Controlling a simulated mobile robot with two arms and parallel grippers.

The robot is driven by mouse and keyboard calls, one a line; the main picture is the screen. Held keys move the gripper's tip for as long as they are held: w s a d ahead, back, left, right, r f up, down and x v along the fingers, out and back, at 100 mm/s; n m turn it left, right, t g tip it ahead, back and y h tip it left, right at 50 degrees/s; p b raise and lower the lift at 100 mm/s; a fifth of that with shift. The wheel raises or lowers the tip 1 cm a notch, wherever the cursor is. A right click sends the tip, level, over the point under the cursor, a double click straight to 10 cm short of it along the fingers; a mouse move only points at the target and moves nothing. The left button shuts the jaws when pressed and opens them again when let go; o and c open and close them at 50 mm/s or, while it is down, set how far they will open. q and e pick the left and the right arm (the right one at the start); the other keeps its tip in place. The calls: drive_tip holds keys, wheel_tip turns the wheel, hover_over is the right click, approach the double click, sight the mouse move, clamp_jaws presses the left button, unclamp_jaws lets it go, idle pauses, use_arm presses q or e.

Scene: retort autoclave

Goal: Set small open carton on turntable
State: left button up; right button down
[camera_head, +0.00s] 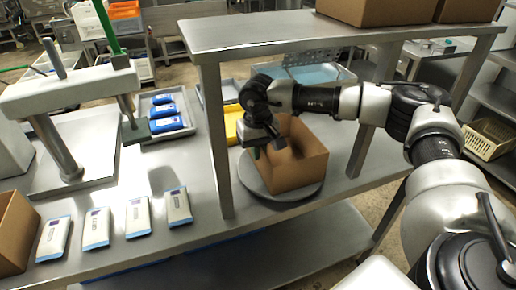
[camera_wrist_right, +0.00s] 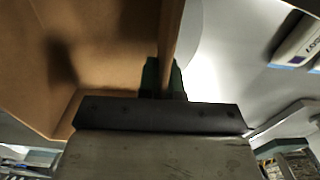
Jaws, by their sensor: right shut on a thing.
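The small open carton (camera_head: 296,166) is brown cardboard with its open top facing up. In the head view it is on or just above the round grey turntable (camera_head: 254,181); I cannot tell whether its base touches. My right gripper (camera_head: 254,150) is shut on the carton's left wall. In the right wrist view the green fingertips (camera_wrist_right: 164,78) pinch that carton wall (camera_wrist_right: 171,45) edge-on, with the carton's inside (camera_wrist_right: 105,45) to the left. My left gripper is not in view.
A steel shelf (camera_head: 300,32) with big cartons (camera_head: 375,10) stands over the turntable, its posts close to my right arm. Several white-blue pouches (camera_head: 137,216) lie in a row on the bench at left. Another carton (camera_head: 15,232) stands at the left edge. Blue packs (camera_head: 165,110) lie in a tray.

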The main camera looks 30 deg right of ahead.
drive_tip(key=shift+f, duration=0.2)
drive_tip(key=c, duration=1.3)
unclamp_jaws()
drive_tip(key=shift+r, duration=0.1)
drive_tip(key=shift+r+b, duration=0.4)
drive_tip(key=shift+r, duration=3.5)
